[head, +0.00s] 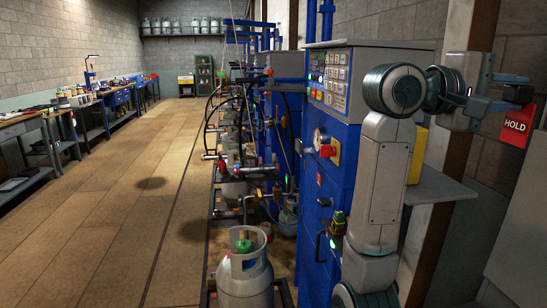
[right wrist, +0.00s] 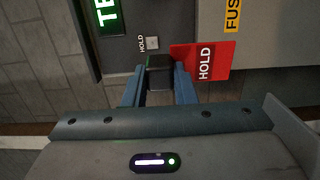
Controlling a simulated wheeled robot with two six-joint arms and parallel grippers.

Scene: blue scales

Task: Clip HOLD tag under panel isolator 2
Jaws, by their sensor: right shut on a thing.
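The red HOLD tag (head: 517,126) hangs at my right gripper (head: 512,92) at the far right of the head view. In the right wrist view the tag (right wrist: 204,62) sits beside a black block (right wrist: 160,75), and the two blue fingers of my right gripper (right wrist: 158,84) are shut on that block. On the blue cabinet (head: 335,200) a red handle on a yellow plate (head: 328,150) faces left; I cannot read a number there. My left gripper is not in view.
In the right wrist view a small HOLD label (right wrist: 142,44), a lit green sign (right wrist: 107,14) and a yellow label (right wrist: 232,15) lie around the gripper. A grey gas cylinder (head: 246,282) stands before the cabinet. The wooden floor (head: 110,220) to the left is clear.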

